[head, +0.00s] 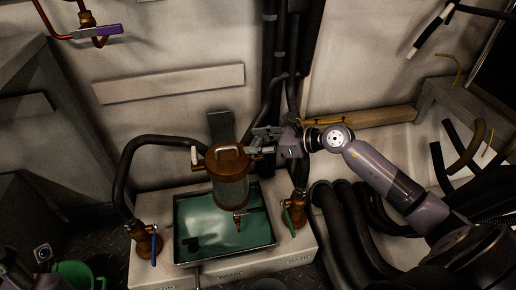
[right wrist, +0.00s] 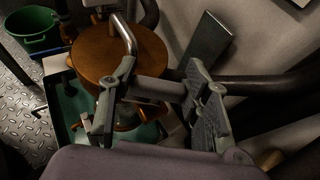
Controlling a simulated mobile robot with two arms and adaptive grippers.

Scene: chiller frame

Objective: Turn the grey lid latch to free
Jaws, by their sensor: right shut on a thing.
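A copper-brown canister (head: 231,187) with a round brown lid (head: 222,155) stands over a green-floored tray. The lid fills the upper left of the right wrist view (right wrist: 105,50). The grey lid latch (right wrist: 152,88) is at the lid's right side, a thick grey bar reaching between my fingers. A thinner bent grey rod (right wrist: 125,35) lies over the lid's edge. My right gripper (head: 265,142) is at the latch from the right, its fingers (right wrist: 158,100) on either side of the bar and shut on it. The fingers partly hide the latch in the head view.
The green-floored tray (head: 265,243) sits on a pale base between two brass valves, one with a blue lever (head: 154,248), one with a green lever (head: 286,212). Black hoses run behind and right. A green bucket (head: 75,272) stands lower left. A grey plate (head: 221,126) rises behind the lid.

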